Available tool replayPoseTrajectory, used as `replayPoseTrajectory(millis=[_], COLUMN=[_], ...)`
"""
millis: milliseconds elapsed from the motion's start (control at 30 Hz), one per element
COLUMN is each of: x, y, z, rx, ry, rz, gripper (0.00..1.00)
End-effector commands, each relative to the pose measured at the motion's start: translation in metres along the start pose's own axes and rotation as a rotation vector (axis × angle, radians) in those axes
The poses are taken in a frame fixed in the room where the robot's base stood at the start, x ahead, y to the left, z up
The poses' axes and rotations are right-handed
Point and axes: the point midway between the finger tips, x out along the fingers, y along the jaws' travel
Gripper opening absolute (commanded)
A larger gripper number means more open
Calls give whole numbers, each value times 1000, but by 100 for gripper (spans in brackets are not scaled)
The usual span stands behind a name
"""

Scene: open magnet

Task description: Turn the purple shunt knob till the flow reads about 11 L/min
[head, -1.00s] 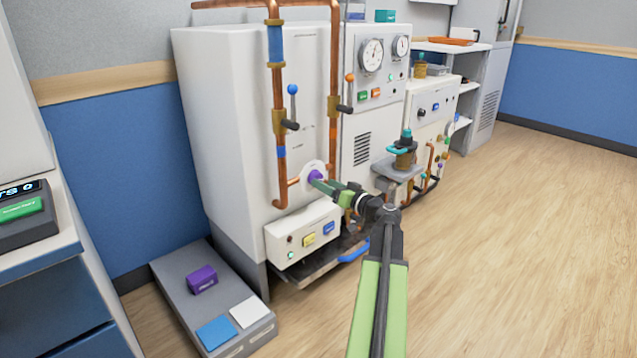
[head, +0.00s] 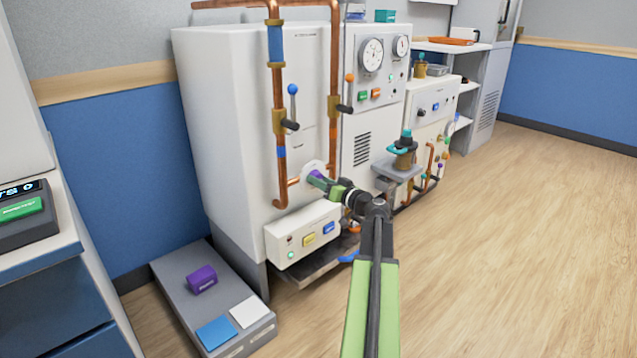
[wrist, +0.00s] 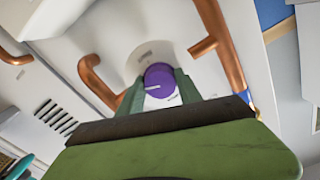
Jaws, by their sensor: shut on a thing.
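The purple shunt knob (head: 316,177) sits on a round white plate (head: 311,167) low on the front of the white cabinet, between two copper pipes. In the wrist view the knob (wrist: 160,82) shows a pale pointer line toward the left. My gripper (head: 320,181) has its green fingers on either side of the knob and is shut on it; the fingers also show in the wrist view (wrist: 160,92). No flow figure can be read in these frames.
Copper pipes (head: 280,130) with a blue-knobbed valve lever (head: 292,90) run up beside the knob. A box with buttons (head: 303,234) juts out below. A grey plinth (head: 180,295) carries a purple block (head: 202,279). The wooden floor at right is clear.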

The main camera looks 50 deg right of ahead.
Motion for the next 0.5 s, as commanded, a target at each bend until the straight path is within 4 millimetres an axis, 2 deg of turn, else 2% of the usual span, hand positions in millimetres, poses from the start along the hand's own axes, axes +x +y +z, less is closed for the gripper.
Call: replayPoseTrajectory(millis=[267,500], x=[0,0], y=[0,0], z=[0,0], rx=[-99,-103], ry=[0,0], rz=[0,0], gripper=[1,1])
